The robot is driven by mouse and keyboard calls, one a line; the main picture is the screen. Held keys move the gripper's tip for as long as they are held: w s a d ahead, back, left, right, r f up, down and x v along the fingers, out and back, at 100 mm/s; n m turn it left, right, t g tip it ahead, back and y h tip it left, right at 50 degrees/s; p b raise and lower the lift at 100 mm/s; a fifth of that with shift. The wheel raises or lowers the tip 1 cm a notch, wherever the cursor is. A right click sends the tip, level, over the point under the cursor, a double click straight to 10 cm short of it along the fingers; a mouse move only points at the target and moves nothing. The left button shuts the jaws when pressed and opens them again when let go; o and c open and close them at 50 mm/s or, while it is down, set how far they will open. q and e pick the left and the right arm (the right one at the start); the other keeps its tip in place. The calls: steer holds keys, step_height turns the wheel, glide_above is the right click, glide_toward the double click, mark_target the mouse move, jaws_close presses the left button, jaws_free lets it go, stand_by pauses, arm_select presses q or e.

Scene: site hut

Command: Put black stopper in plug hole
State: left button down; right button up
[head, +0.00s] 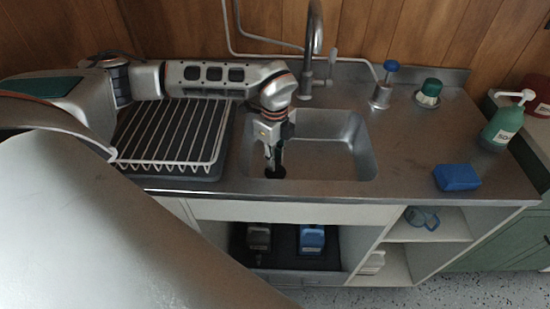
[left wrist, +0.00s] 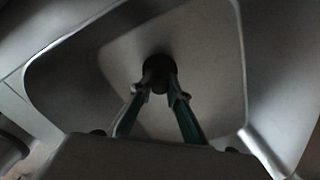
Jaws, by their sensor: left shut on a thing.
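My left gripper (head: 274,163) reaches down into the left front part of the steel sink basin (head: 338,165). It is shut on the round black stopper (head: 275,173), which shows just below the fingertips. In the left wrist view, the two fingers (left wrist: 160,84) come together on the dark stopper (left wrist: 157,66), with the grey basin floor (left wrist: 205,75) around it. I cannot tell whether the stopper touches the basin floor. I see no plug hole; it may be hidden under the stopper or the gripper. My right gripper is not in view.
A wire dish rack (head: 170,133) stands left of the basin, under my left arm. The tap (head: 314,45) rises behind it. A blue sponge (head: 457,177), a green soap bottle (head: 502,127), a blue-topped dispenser (head: 382,88) and a green-topped item (head: 429,92) stand to the right.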

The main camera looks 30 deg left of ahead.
arm_select(q)
steer(key=shift+f, duration=0.25)
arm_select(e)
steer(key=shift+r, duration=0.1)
arm_select(q)
steer(key=c, duration=1.9)
jaws_free()
steer(key=shift+r+p, duration=2.5)
steer(key=shift+r, duration=1.3)
steer(key=shift+r+p, duration=0.8)
steer(key=shift+r, duration=1.45)
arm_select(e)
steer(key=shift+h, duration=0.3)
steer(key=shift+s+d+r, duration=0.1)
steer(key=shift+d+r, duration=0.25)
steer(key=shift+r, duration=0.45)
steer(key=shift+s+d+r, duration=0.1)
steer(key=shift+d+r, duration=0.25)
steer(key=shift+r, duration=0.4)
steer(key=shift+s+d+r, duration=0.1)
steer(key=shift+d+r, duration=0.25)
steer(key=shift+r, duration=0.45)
